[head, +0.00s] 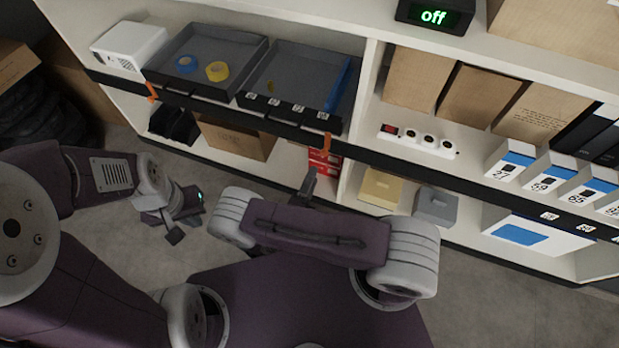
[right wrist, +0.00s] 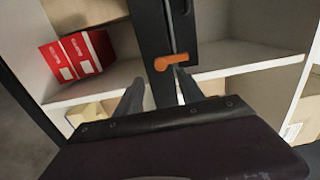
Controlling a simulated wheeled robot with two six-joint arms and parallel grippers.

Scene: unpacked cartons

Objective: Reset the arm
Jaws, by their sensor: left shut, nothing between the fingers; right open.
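My left gripper (head: 174,231) is low over the grey floor at the left of the head view, apart from the shelf. It is shut with nothing between its fingers. My right gripper (head: 308,186) is in front of the lower shelf, mostly hidden behind its own arm in the head view. In the right wrist view its two fingers (right wrist: 160,92) are spread apart and empty. An orange clip (right wrist: 171,61) on the dark shelf rail shows beyond them; it also hangs in the head view (head: 325,145).
Red boxes (right wrist: 78,56) stand on the lower shelf left of the right fingers. A power strip (head: 418,141) and several cartons stand to the right. Floor is free at the lower right.

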